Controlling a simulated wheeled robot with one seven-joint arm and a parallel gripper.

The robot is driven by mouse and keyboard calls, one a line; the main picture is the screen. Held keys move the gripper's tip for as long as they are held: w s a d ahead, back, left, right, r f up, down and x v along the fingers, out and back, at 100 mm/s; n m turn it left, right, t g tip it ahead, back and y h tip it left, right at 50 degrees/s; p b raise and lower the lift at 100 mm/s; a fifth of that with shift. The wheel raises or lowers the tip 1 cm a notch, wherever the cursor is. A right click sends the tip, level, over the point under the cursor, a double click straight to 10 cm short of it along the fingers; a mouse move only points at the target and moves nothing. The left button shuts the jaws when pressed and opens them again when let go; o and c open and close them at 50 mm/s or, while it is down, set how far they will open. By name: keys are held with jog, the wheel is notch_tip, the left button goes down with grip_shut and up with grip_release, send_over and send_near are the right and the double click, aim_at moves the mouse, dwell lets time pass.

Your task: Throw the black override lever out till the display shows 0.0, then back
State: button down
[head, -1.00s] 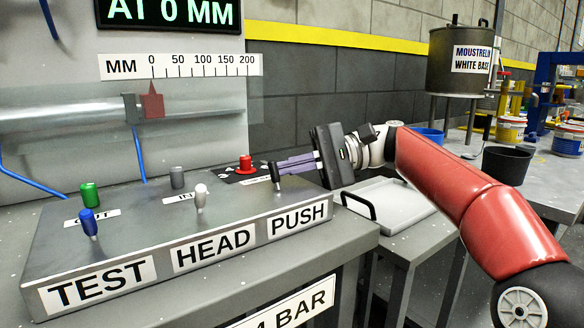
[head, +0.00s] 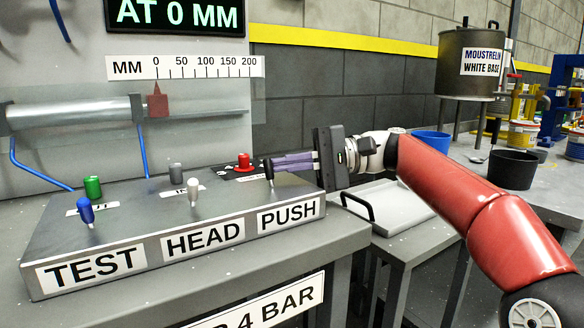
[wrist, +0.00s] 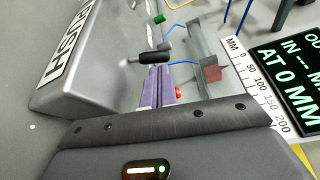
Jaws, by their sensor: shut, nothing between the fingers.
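The black lever (head: 269,169) stands on the PUSH section of the grey control box (head: 150,228). In the wrist view, the black lever (wrist: 150,57) lies just past my fingertips. My gripper (head: 274,163) is shut and empty, its purple fingers pointing left in the head view. Its tips (wrist: 155,72) are close beside the lever; I cannot tell whether they touch. The green-lit display (head: 174,14) reads AT 0 MM in its lowest line; its upper part is cut off in the head view. It also shows in the wrist view (wrist: 290,60).
A red button (head: 243,161) is behind my fingertips. A grey tray (head: 395,207) with a black handle lies right of the box.

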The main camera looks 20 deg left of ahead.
jog(key=n+b, duration=0.2)
jog(key=b, duration=0.1)
jog(key=d+n+y+b, duration=0.1)
jog(key=shift+s+f+g, duration=0.2)
jog(key=shift+s+g, duration=0.1)
jog(key=shift+s, duration=0.05)
jog(key=n+b, duration=0.1)
jog(key=n+y+b, duration=0.1)
jog(key=shift+s+d+r+n, duration=0.15)
jog(key=shift+s+d+n, duration=0.05)
jog(key=shift+s+n, duration=0.1)
jog(key=shift+r+g, duration=0.25)
jog(key=shift+g, duration=0.15)
